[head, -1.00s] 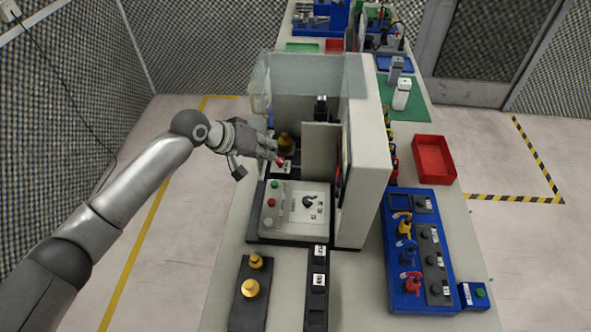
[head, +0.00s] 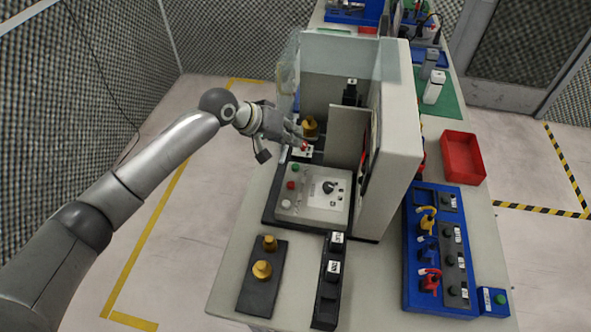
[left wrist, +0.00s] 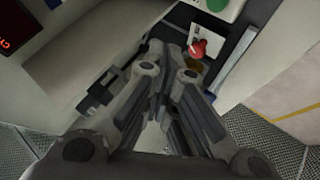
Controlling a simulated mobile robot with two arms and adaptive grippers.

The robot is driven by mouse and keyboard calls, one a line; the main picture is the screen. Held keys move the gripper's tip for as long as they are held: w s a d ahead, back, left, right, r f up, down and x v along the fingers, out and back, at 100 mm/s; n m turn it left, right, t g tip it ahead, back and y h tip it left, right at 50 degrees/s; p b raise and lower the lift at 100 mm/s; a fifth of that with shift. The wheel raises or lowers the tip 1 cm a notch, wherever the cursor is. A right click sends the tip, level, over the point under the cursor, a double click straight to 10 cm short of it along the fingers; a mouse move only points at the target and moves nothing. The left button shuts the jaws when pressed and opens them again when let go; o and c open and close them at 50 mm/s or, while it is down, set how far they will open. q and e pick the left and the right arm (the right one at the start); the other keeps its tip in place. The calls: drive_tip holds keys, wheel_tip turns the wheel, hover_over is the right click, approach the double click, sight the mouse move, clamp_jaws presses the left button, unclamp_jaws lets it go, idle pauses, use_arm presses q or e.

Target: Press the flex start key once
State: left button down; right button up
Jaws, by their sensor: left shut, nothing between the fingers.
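I cannot read any label as flex start. A black strip with labelled black keys (head: 332,278) lies in front of the machine. The machine's control panel (head: 318,195) carries green, red and white buttons and a black knob. My left gripper (head: 302,139) is shut and empty, beside a red knob (head: 305,146) on a white plate behind the panel. In the left wrist view the fingertips (left wrist: 169,69) are close to the red knob (left wrist: 198,49); contact is unclear. My right gripper is out of view.
The machine's grey wall (head: 398,125) and clear guard (head: 345,55) stand around the work bay. A black holder with brass knobs (head: 262,290) lies front left. A blue fixture (head: 438,245) and red tray (head: 463,157) are at right.

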sight(294, 164)
use_arm(q)
wheel_tip(294, 164, down, 4)
drive_tip(key=b, duration=0.3)
drive_tip(key=shift+r, duration=0.2)
drive_tip(key=shift+f+b, duration=0.45)
drive_tip(key=shift+f, duration=0.75)
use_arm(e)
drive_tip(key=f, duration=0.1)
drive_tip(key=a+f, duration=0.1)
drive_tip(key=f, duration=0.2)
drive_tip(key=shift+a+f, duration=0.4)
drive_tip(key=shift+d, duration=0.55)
use_arm(q)
drive_tip(key=shift+f, duration=0.1)
drive_tip(key=shift+f, duration=0.35)
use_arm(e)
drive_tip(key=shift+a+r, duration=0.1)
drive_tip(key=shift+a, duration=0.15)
